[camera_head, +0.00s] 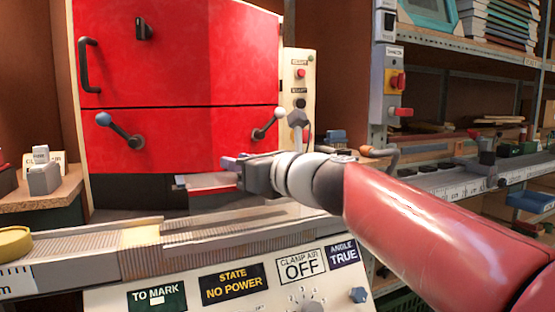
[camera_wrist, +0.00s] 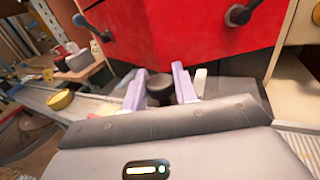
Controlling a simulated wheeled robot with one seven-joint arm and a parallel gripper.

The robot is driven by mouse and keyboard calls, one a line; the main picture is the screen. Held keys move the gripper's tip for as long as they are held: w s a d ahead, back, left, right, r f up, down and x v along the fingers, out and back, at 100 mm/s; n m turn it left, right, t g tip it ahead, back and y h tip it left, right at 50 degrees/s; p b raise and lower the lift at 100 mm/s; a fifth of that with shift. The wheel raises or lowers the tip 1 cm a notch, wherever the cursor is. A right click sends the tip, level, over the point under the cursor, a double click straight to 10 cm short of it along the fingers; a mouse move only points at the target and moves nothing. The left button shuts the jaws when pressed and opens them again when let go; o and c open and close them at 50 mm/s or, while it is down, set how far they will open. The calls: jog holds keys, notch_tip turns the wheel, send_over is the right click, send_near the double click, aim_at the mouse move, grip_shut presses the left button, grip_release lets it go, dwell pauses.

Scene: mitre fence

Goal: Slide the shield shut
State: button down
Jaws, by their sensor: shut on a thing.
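The machine's red front has an upper panel (camera_head: 180,55) and a lower panel (camera_head: 180,145). I cannot tell for certain which part is the shield. A dark gap shows between the lower panel and the bed. My gripper (camera_head: 232,167) is in front of the lower panel's bottom edge, at its right. In the wrist view, my gripper's pale purple fingers (camera_wrist: 160,86) stand on either side of a dark round knob (camera_wrist: 159,80) and are shut on it. What the knob joins is hidden.
A bar handle (camera_head: 86,65) is on the upper panel's left. Levers with a blue ball (camera_head: 103,118) and a white ball (camera_head: 279,112) stick out in front. The ribbed bed (camera_head: 70,247) and control panel (camera_head: 190,296), reading "NO POWER", lie below. Shelves (camera_head: 470,50) stand at right.

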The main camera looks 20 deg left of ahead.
aim_at(219, 180)
jog(key=shift+s+a, duration=1.3)
jog(key=shift+s, duration=0.25)
jog(key=c, duration=1.2)
grip_release()
jog(key=shift+s+a, duration=0.1)
jog(key=shift+o, duration=0.2)
jog(key=b+v, duration=0.1)
jog(key=v, duration=0.7)
